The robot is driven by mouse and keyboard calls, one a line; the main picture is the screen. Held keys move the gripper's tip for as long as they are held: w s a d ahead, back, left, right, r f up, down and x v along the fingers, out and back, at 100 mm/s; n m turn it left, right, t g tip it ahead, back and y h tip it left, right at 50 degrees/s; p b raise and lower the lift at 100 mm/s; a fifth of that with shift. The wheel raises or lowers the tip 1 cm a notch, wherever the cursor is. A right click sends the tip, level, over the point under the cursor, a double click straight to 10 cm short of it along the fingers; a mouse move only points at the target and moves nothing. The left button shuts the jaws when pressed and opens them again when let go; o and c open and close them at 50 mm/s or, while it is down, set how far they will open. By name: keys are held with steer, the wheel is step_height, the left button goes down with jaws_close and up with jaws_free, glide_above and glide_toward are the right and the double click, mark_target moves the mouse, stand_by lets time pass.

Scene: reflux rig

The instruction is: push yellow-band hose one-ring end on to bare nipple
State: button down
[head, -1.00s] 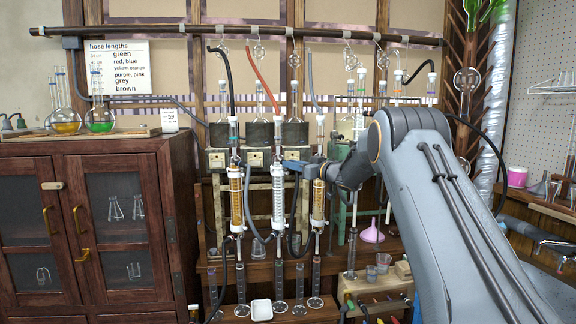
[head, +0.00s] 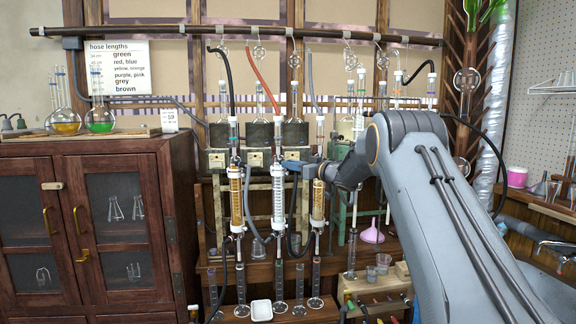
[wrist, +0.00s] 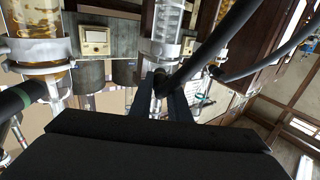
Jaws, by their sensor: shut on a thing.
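My gripper (wrist: 165,84) is shut on a black hose (wrist: 212,48) in the wrist view, beside a glass condenser's lower fitting (wrist: 164,50). I cannot make out a yellow band or tell which nipple is bare.
The left condenser (head: 236,197) stands close by. A second black hose (wrist: 265,62) crosses at the right of the wrist view. Measuring cylinders (head: 299,285), a white dish (head: 261,309) and a pink funnel (head: 372,234) are below. A wooden cabinet (head: 90,225) stands left.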

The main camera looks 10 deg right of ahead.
steer(key=c, duration=1.6)
jaws_free()
steer(key=b+v, duration=0.2)
steer(key=v, duration=0.5)
steer(key=s+d+f+m+g+h, duration=0.1)
steer(key=s+f+m+g+h, duration=0.2)
steer(key=s+f+h, duration=0.55)
steer(key=s+d+f+m+g+h, duration=0.3)
steer(key=s+f, duration=0.6)
steer(key=s, duration=0.7)
steer(key=s+a+f+g, duration=0.2)
steer(key=s+f, duration=0.1)
steer(key=s, duration=0.7)
steer(key=s+a+f+g, duration=0.2)
steer(key=s+f+g, duration=0.1)
steer(key=s, duration=0.8)
steer(key=s+a+f+m+g+y, duration=0.1)
steer(key=s+a+f+g, duration=0.1)
steer(key=s, duration=0.8)
steer(key=shift+s+a+f+g, duration=0.2)
steer(key=shift+a+f+g, duration=0.15)
steer(key=shift+f+g, duration=0.3)
